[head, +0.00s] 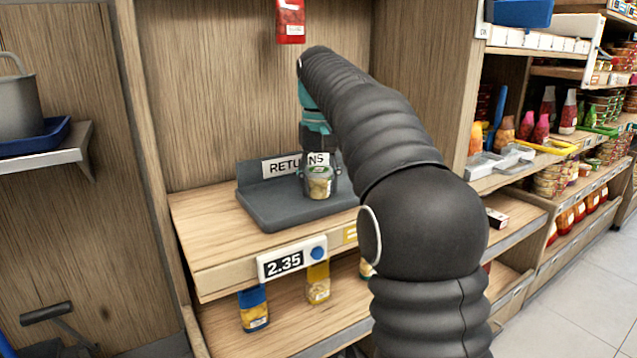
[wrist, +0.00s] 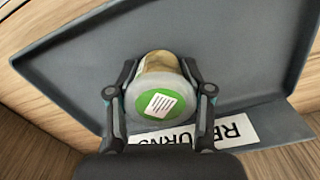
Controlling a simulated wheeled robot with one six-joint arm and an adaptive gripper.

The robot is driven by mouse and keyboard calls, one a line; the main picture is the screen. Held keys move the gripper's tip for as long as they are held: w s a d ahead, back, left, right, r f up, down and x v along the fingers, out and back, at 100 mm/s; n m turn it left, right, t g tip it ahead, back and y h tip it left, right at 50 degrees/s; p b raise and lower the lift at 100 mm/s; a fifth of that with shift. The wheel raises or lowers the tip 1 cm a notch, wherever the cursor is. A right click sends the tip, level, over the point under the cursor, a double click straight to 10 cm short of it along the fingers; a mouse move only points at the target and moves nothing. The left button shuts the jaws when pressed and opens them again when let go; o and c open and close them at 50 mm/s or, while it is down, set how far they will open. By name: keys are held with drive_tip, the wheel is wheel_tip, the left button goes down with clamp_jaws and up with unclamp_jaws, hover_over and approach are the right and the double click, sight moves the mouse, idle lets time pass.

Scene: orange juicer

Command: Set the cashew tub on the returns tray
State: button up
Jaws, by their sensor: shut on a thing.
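The cashew tub (head: 319,183) is a small clear tub with pale contents and a lid with a green label. It is upright at the returns tray (head: 262,211), a dark grey tray with a raised back marked "RETURNS". In the wrist view the tub (wrist: 158,100) sits between the two fingers of my gripper (wrist: 159,92), which is shut on its sides. The tray (wrist: 90,60) spreads beneath and around it there. I cannot tell whether the tub's base touches the tray. My arm hides the tray's right part in the head view.
The tray is on a wooden shelf (head: 205,225) with a 2.35 price tag (head: 291,259). A red packet (head: 290,20) hangs above. Jars (head: 253,308) stand on the shelf below. Stocked shelves are at right. The tray's left part is bare.

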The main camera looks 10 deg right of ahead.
sight(319, 169)
drive_tip(key=o, duration=1.3)
wheel_tip(319, 169, up, 5)
drive_tip(key=shift+w+r+p, duration=0.1)
drive_tip(key=shift+p, duration=0.8)
drive_tip(key=shift+r, duration=1.25)
drive_tip(key=shift+s, duration=0.2)
